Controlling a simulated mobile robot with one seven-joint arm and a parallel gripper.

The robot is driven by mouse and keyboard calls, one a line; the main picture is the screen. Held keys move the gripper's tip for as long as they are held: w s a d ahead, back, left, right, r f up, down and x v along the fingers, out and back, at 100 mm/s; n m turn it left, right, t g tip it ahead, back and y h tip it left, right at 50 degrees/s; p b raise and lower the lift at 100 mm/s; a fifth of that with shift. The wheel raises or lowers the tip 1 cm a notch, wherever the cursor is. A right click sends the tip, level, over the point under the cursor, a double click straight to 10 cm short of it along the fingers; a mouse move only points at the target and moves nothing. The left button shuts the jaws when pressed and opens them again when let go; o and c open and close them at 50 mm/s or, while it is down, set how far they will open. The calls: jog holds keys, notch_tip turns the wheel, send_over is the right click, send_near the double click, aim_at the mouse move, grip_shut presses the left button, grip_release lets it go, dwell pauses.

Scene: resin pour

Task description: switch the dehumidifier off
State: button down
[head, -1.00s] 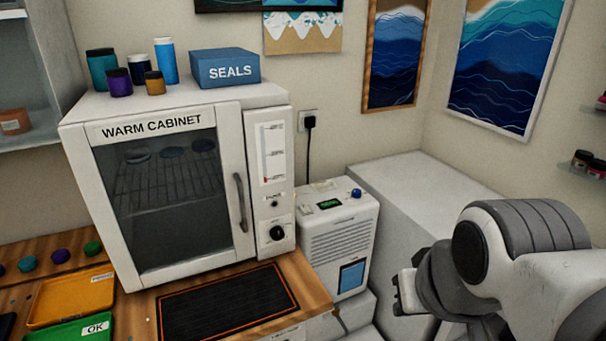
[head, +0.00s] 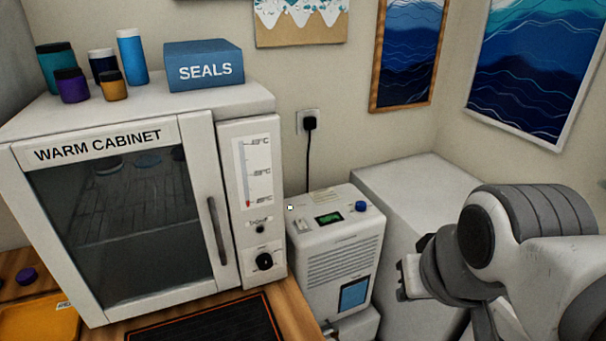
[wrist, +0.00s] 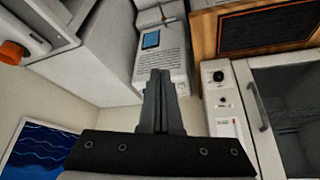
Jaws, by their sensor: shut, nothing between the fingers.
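The dehumidifier (head: 332,262) is a white box beside the warm cabinet, with a grille and a blue window on its front. Its top has a small lit green display (head: 328,218), a blue knob (head: 361,206) and a pale switch (head: 303,227) at the left; I cannot tell the switch's position. My gripper (head: 404,280) is to the right of the dehumidifier in the head view, apart from it. In the wrist view the dehumidifier (wrist: 172,60) shows beyond my shut, empty gripper (wrist: 161,74), which hides part of it.
The warm cabinet (head: 205,210) stands to the left on the wooden bench, a dark mat (head: 215,322) in front of it. A plugged cord (head: 309,150) runs down the wall behind the dehumidifier. A large pale block (head: 400,190) stands to its right.

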jog(key=shift+s, duration=0.1)
jog(key=w+f+t+b, duration=0.2)
jog(key=w+f+b, duration=0.15)
jog(key=w, duration=0.35)
jog(key=w+f+n+t+b, duration=0.1)
jog(key=w+f+b, duration=0.1)
jog(key=w+b, duration=0.3)
jog(key=w+f+t+b, duration=0.2)
jog(key=w+f+b, duration=0.1)
jog(key=w, duration=0.5)
jog(key=w+a+f+n+t+y+b, duration=0.1)
jog(key=w+a+f+t+y+b, duration=0.1)
jog(key=w+a+f+b, duration=0.3)
jog(key=w+a+f+n+t+y+b, duration=0.2)
jog(key=w+a+f+y+b, duration=0.2)
jog(key=w+f, duration=0.3)
jog(key=w+b, duration=0.1)
jog(key=w, duration=0.1)
jog(key=shift+w+a+n+t+b, duration=0.3)
jog(key=shift+w+a+b, duration=0.05)
jog(key=shift+f, duration=0.1)
